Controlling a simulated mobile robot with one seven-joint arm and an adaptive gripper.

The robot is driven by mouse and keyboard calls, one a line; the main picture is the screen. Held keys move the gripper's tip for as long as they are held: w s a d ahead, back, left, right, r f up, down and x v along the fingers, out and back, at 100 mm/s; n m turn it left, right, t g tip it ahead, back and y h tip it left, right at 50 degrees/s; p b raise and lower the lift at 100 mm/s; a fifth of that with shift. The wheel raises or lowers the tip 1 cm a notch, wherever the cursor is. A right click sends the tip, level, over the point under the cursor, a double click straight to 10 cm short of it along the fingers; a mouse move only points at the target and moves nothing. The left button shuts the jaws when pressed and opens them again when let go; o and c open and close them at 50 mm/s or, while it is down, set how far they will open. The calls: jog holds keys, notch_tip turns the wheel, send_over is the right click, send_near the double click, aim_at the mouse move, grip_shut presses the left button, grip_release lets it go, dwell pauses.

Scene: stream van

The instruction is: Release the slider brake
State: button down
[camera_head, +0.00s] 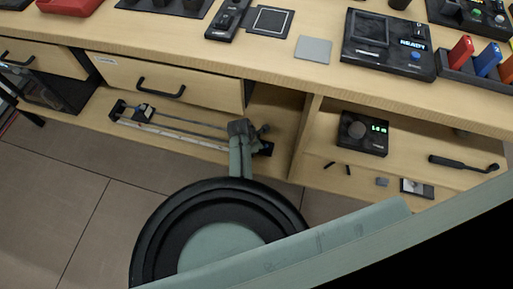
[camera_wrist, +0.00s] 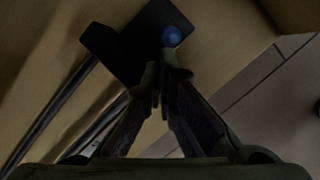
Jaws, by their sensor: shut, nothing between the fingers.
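The slider (camera_head: 175,130) lies on the low shelf under the bench, with two long rails and a dark carriage (camera_head: 144,113) near its left end. In the wrist view its rails (camera_wrist: 50,115) run into a black end block (camera_wrist: 135,45). A round blue knob (camera_wrist: 171,36), perhaps the brake's, shows at that block. My gripper (camera_wrist: 163,80) is shut and empty, its tips just below the knob in the picture; I cannot tell whether they touch it. In the head view my gripper (camera_head: 241,128) is at the slider's right end and hides part of it.
A wooden divider (camera_head: 305,137) stands right of the slider. Beyond it are a black box with a green display (camera_head: 363,133) and a black-handled tool (camera_head: 463,162). A drawer (camera_head: 165,80) and the bench top (camera_head: 280,62) overhang the shelf. Tiled floor lies in front.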

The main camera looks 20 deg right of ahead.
jog(key=shift+w+d+r+g+y+p, duration=0.2)
jog(key=shift+w+r+g+y+p, duration=0.1)
jog(key=shift+g+p, duration=0.1)
jog(key=shift+w+d+r+g+y, duration=0.2)
jog(key=shift+w+g+y, duration=0.1)
jog(key=shift+g, duration=0.2)
jog(key=shift+w+d+g+y, duration=0.4)
jog(key=shift+w+g+y, duration=0.15)
jog(key=shift+g, duration=0.35)
jog(key=shift+w+d+r+b, duration=0.1)
jog(key=shift+w+d+b, duration=0.3)
jog(key=shift+w, duration=0.05)
jog(key=shift+a+r, duration=0.1)
jog(key=shift+r, duration=0.05)
jog(key=shift+r+p, duration=0.7)
jog(key=shift+p, duration=0.25)
